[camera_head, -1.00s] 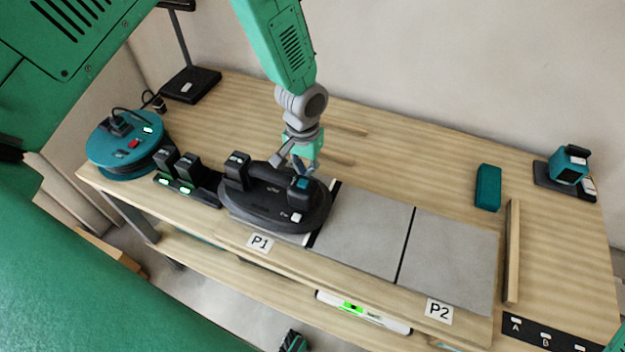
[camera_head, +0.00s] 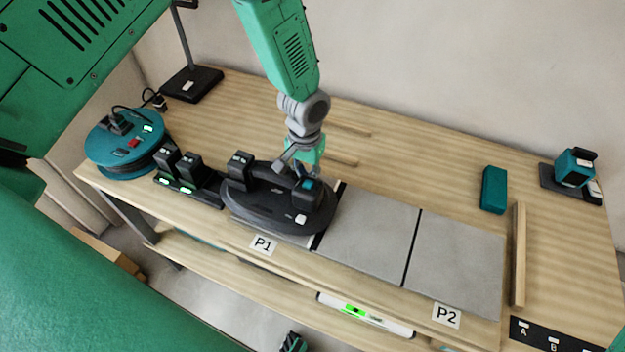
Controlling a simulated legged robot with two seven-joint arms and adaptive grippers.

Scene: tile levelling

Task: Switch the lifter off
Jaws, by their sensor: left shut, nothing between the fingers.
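The lifter (camera_head: 268,217) is a black round suction tool with a bar handle and a battery block. It sits on the tile at P1 (camera_head: 263,245), at the left end of the tile row. A small white button or label (camera_head: 300,219) shows on its front right. My left gripper (camera_head: 298,168) reaches down from above at the lifter's back right, next to the handle end with the teal-topped block. Its fingers are shut and hold nothing; whether they touch the lifter cannot be told. My right gripper is not in view.
Two grey tiles (camera_head: 370,232) lie to the right, toward P2 (camera_head: 446,315). A battery charger (camera_head: 187,182) and a teal cable reel (camera_head: 124,150) stand at left. A teal block (camera_head: 494,189), a wooden strip (camera_head: 519,254) and a teal device (camera_head: 573,168) are at right. The back of the table is mostly clear.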

